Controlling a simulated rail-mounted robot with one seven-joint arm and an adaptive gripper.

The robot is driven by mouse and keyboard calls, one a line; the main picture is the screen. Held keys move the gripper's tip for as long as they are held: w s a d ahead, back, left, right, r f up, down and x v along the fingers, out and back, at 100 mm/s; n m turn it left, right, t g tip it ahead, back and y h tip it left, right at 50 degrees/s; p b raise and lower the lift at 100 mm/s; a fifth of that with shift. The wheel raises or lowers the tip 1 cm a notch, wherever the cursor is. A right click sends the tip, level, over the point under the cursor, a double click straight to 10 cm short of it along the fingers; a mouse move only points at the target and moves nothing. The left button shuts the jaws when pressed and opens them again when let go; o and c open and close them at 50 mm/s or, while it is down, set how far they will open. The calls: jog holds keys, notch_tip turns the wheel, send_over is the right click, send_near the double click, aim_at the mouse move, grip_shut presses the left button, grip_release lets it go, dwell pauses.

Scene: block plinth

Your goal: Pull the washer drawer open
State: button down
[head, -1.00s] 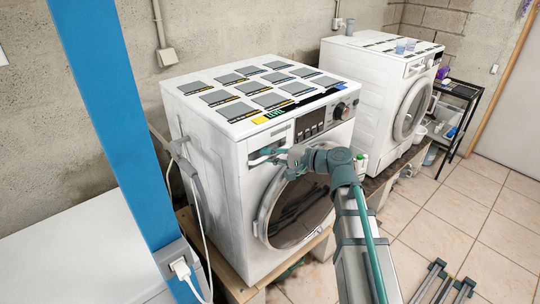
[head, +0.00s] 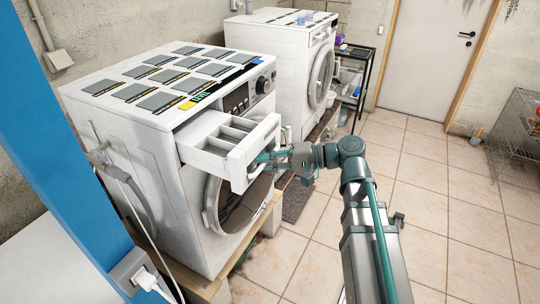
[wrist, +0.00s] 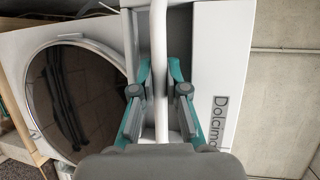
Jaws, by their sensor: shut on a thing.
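The front-loading washer (head: 128,150) is white and stands on a wooden-topped plinth. Its detergent drawer (head: 258,147) sticks well out of the upper left of the front, and its divided compartments show from above. My gripper (head: 262,158) is at the drawer's front, its fingers partly hidden there in the head view. In the wrist view, my gripper (wrist: 163,90) has its teal fingers closed on either side of a white bar, the drawer handle (wrist: 160,45). A white panel with dark lettering lies beside it.
The round washer door (head: 238,205) is below the drawer. A second white washer (head: 275,75) stands behind, with a black shelf rack (head: 357,85) beyond it. The tiled floor (head: 430,205) to the right is mostly clear. A wire rack (head: 515,130) stands far right.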

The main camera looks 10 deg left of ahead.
jog(key=shift+s+d, duration=0.15)
jog(key=shift+d, duration=0.2)
jog(key=c, duration=1.4)
grip_release()
jog(key=shift+c, duration=0.2)
jog(key=d+r, duration=0.2)
jog(key=d, duration=0.9)
jog(key=shift+d+r, duration=0.15)
jog(key=shift+d, duration=0.25)
